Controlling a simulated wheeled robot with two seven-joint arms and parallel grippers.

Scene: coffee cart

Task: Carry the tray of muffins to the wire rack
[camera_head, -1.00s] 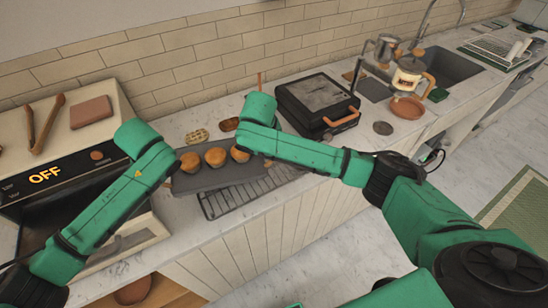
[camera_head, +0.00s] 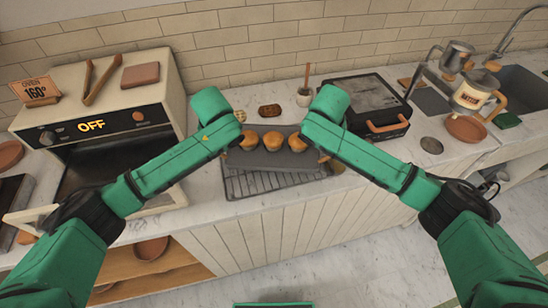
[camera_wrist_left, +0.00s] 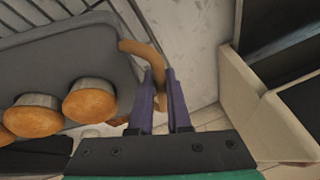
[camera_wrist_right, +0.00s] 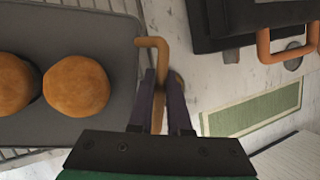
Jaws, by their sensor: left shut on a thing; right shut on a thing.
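The dark grey tray (camera_head: 262,160) carries three golden muffins (camera_head: 273,141) in a row. It is level and lies over the back part of the wire rack (camera_head: 270,184); whether it touches the rack I cannot tell. The rack's front wires show in front of it. My left gripper (camera_wrist_left: 160,92) is shut on the tray's left tan handle (camera_wrist_left: 146,52). My right gripper (camera_wrist_right: 160,92) is shut on the right tan handle (camera_wrist_right: 152,42). In the head view my forearms partly hide the tray's ends and both grippers. Rack wires also show past the tray edges in both wrist views.
An oven (camera_head: 100,115) reading OFF stands left, its door open. A black press grill (camera_head: 365,105) with an orange handle stands close on the right. Two small items (camera_head: 270,110) and a small pot (camera_head: 305,97) lie behind the tray. The counter's front edge is just before the rack.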

